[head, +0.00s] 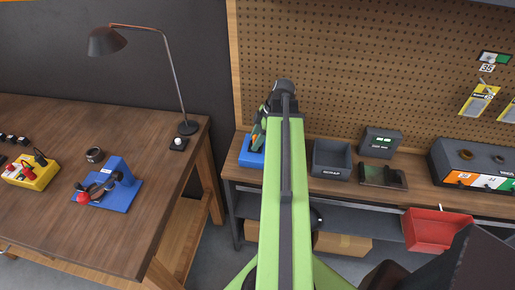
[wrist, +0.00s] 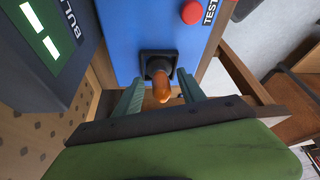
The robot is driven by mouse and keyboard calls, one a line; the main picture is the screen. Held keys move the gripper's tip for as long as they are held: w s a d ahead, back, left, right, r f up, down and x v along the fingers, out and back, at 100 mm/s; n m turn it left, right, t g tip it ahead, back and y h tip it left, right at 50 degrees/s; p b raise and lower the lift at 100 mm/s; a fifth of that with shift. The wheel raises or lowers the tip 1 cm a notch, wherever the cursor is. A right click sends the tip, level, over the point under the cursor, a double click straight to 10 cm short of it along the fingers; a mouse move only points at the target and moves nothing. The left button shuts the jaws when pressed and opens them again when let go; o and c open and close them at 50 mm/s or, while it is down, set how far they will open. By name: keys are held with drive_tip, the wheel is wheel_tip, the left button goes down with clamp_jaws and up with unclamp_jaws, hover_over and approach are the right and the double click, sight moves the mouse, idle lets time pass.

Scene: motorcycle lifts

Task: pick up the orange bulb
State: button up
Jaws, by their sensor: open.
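The orange bulb (wrist: 162,90) shows in the wrist view, in a dark socket (wrist: 158,64) on a blue box (wrist: 140,25). My gripper (wrist: 160,77) is open, with one teal finger on each side of the bulb; I cannot tell whether either touches it. In the head view, my gripper (head: 259,125) is over the blue box (head: 250,153) at the left end of the back bench.
A red button (wrist: 192,12) is on the blue box, and a dark box with a green display (wrist: 40,40) stands close beside it. A scrap bin (head: 332,172) stands right of my arm. A lamp (head: 170,75) stands on the left table (head: 130,225).

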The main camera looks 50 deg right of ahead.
clamp_jaws()
idle(0.3)
